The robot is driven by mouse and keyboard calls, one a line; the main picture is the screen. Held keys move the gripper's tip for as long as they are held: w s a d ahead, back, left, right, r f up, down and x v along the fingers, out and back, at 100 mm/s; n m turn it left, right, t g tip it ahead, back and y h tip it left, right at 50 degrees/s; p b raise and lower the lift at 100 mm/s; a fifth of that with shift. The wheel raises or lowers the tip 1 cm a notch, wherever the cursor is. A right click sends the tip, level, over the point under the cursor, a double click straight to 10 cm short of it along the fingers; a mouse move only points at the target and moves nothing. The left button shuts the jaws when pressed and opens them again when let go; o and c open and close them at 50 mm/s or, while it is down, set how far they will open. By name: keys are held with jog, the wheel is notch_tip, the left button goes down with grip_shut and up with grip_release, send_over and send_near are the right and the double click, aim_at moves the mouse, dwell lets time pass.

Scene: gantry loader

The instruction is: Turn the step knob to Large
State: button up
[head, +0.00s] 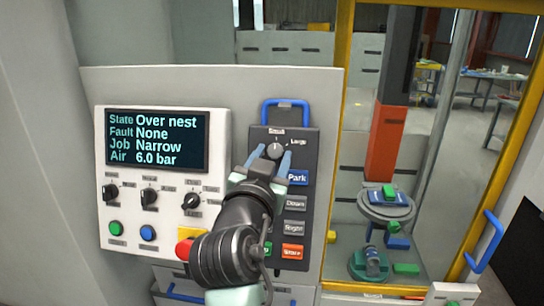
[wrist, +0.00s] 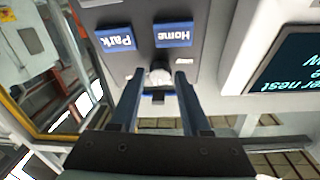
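The step knob (head: 277,148) is a round grey knob near the top of the dark pendant panel (head: 257,140). Its pale mark points about straight up, toward a small label too blurred to read. The word Large stands to its upper right. My gripper (head: 271,158) is in front of the panel, with its two blue-grey fingers apart just below and beside the knob. In the wrist view the knob (wrist: 159,75) shows between the open fingertips (wrist: 158,78), with a narrow gap on each side. I cannot tell how deep the fingers reach around it.
Below the knob are a blue Park button (head: 298,178), grey buttons and an orange button (head: 292,252). My arm hides the Home button in the head view; it shows in the wrist view (wrist: 174,36). A screen (head: 155,139) reads Over nest. A red button (head: 185,248) is close by my arm.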

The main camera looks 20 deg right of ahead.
grip_shut()
jog(key=shift+a+f+m+b, duration=0.1)
jog(key=shift+m+b, duration=0.3)
jog(key=shift+b, duration=0.1)
jog(key=m+g+h+b, duration=0.1)
jog(key=m+b, duration=0.1)
jog(key=shift+w+a+f+b, duration=0.1)
jog(key=shift+b, duration=0.3)
jog(key=m+g+b, duration=0.1)
jog(key=m+b, duration=0.2)
jog(key=shift+h, duration=0.3)
jog(key=m+b, duration=0.1)
jog(key=m+g+b, duration=0.1)
jog(key=m, duration=0.1)
jog(key=m+b, duration=0.1)
jog(key=shift+w+a+r+m, duration=0.1)
jog(key=shift+r+m, duration=0.15)
jog(key=shift+m, duration=0.15)
jog(key=shift+r+m+g+b, duration=0.25)
jog(key=shift+m+g+b, duration=0.25)
jog(key=shift+m+g, duration=0.9)
jog(key=shift+m+t, duration=0.3)
jog(key=shift+m, duration=0.2)
